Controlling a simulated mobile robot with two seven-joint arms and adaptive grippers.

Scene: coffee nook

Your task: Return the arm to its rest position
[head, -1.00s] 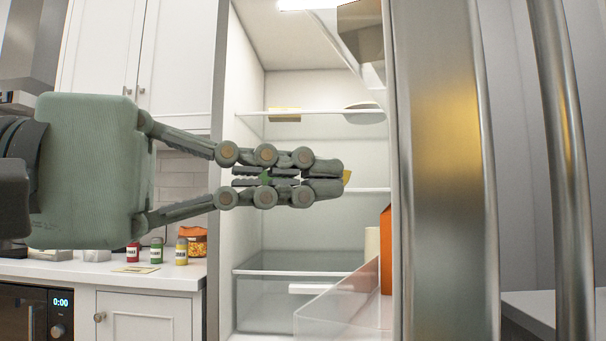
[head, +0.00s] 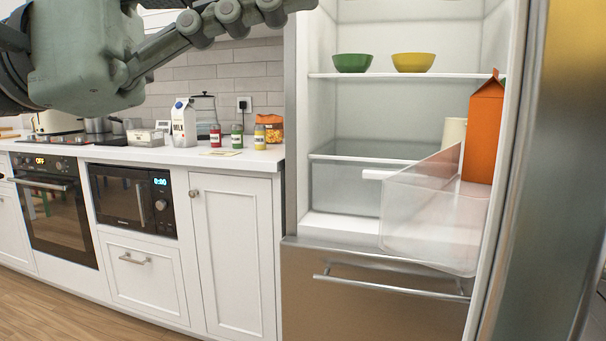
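My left arm comes in from the upper left, with its grey-green gripper (head: 296,6) across the top edge of the head view. Only the lower finger shows, reaching right in front of the open fridge; the upper finger is cut off by the frame, so the opening between them is hidden. No held object shows. The visible finger is above and apart from the green bowl (head: 352,63) and the yellow bowl (head: 413,62) on the fridge shelf. My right gripper is not in view.
A counter (head: 262,157) at the left holds a milk carton (head: 183,124), several small jars and an orange bag (head: 271,128). A microwave (head: 125,196) and oven (head: 55,212) sit below.

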